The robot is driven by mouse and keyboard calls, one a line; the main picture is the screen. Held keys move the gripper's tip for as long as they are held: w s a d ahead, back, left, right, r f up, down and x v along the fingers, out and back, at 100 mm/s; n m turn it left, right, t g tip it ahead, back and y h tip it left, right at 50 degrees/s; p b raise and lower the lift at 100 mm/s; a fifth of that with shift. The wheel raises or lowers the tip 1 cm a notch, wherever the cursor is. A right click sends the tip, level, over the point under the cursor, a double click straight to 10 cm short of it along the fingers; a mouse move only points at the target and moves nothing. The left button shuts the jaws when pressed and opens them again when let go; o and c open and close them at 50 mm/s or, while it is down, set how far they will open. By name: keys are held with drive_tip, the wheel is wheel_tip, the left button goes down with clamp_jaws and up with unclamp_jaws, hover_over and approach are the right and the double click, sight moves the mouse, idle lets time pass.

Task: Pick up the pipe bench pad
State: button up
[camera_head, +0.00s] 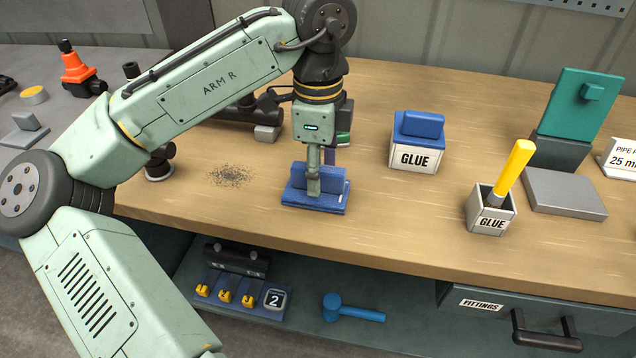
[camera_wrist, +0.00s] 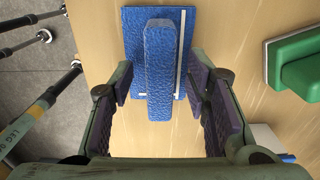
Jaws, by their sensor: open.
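The blue pad (camera_head: 300,197) lies flat near the front edge of the wooden bench, with a raised blue block handle on its top. In the wrist view the pad (camera_wrist: 135,35) has a pale strip along its right side, and its handle (camera_wrist: 160,60) stands lengthwise in the picture. My gripper (camera_head: 314,188) is directly over the pad and hides part of the handle. In the wrist view my gripper (camera_wrist: 162,82) is open, one finger on each side of the handle, with visible gaps between fingers and handle.
A white glue box (camera_head: 416,156) with a blue lid, a glue pot (camera_head: 490,211) with a yellow-handled brush, and a grey plate (camera_head: 565,192) stand to the right. A green block (camera_wrist: 298,62) lies close by. Dark pipe fittings (camera_head: 160,163) stand left. The bench between pad and glue pot is clear.

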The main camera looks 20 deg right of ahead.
drive_tip(key=shift+f, duration=0.3)
drive_tip(key=shift+c, duration=0.4)
clamp_jaws()
